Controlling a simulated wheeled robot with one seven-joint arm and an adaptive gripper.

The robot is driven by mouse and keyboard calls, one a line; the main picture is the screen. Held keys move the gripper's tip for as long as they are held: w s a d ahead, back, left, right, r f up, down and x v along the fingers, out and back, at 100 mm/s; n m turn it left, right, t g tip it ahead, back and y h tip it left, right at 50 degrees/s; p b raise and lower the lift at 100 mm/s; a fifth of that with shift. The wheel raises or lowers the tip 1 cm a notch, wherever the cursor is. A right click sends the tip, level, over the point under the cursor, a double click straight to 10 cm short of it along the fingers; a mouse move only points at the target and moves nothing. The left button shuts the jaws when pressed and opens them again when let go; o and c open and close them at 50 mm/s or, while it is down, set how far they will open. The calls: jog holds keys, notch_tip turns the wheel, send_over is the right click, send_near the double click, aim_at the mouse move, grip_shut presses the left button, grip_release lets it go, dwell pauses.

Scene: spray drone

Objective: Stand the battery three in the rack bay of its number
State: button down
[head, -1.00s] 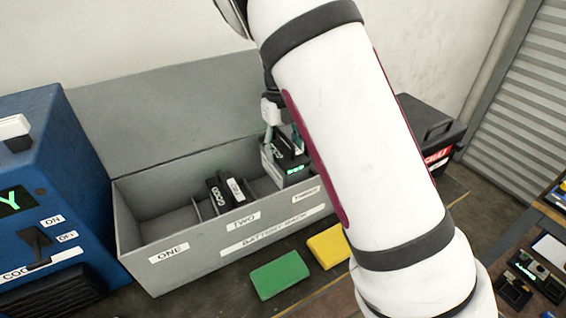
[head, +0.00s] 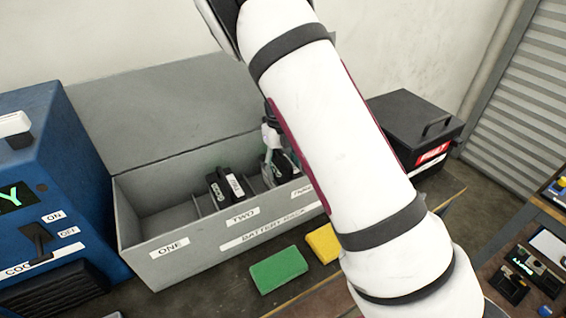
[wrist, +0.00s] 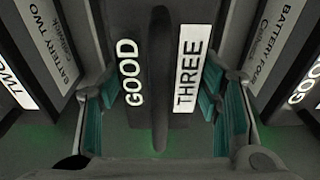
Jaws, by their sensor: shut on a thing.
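Battery three, with a black top, a central handle and the labels GOOD and THREE (wrist: 190,70), is between my gripper's teal-padded fingers in the wrist view. My gripper (head: 271,142) is shut on it. In the head view, the battery (head: 284,168) is down inside the grey battery rack (head: 205,240), to the right of the bay marked TWO. The label at that bay is partly hidden by my arm. Battery two (head: 224,187) stands in the bay marked TWO. Whether battery three touches the bay floor is hidden.
In the wrist view, battery two (wrist: 45,50) is close on the left and battery four (wrist: 276,45) on the right. The bay marked ONE is empty. A blue machine (head: 55,170), green (head: 279,269) and yellow (head: 324,243) blocks, and a black box (head: 412,125) stand around the rack.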

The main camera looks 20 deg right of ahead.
jog(key=shift+r, duration=0.1)
jog(key=c, duration=0.5)
grip_release()
